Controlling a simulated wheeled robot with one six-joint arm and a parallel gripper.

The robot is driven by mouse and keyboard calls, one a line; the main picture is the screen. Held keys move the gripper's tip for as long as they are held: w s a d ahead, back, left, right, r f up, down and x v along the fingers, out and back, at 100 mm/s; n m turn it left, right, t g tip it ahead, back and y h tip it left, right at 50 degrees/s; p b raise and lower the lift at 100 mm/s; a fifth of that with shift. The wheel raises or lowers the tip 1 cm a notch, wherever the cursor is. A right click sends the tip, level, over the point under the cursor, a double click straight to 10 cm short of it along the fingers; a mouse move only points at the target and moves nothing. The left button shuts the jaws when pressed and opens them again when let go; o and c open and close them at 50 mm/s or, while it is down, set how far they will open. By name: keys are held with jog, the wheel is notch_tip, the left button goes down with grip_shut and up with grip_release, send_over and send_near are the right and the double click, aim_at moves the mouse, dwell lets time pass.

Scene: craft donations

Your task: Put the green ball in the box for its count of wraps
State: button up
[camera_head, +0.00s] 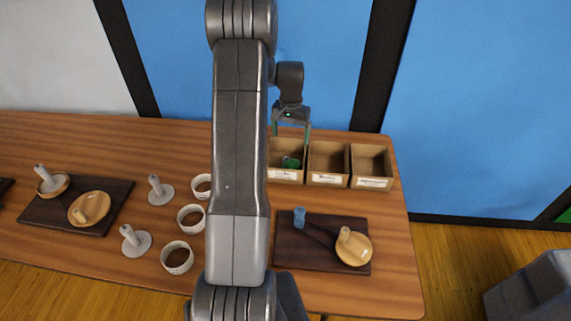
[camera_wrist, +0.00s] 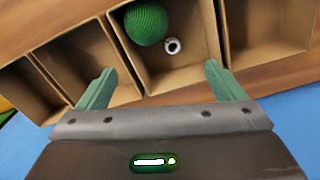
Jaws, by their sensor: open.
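The green ball (camera_wrist: 146,23), with a ridged, wound surface, lies in an open cardboard box (camera_wrist: 190,75) in the wrist view. In the head view the ball (camera_head: 290,162) shows inside the leftmost visible box (camera_head: 286,176), which has a white front label too small to read surely. A small pale ring-like piece (camera_wrist: 172,46) lies beside the ball in the same box. My gripper (camera_head: 291,136) is above that box with its fingers apart. In the wrist view my gripper (camera_wrist: 156,82) has nothing between its green fingers, and the ball is beyond them.
Two labelled boxes, a middle one (camera_head: 327,178) and a right one (camera_head: 371,183), stand beside it. Another box (camera_wrist: 270,60) shows in the wrist view. White rings and pegs stand left.

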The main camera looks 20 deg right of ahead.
notch_tip(320, 180, up, 11)
jog(key=b, duration=0.1)
jog(key=shift+r, duration=0.2)
notch_tip(320, 180, down, 14)
jog(key=shift+s+f+p, duration=0.1)
jog(key=shift+p, duration=0.8)
jog(key=shift+r+p, duration=1.05)
jog(key=shift+r, duration=1.15)
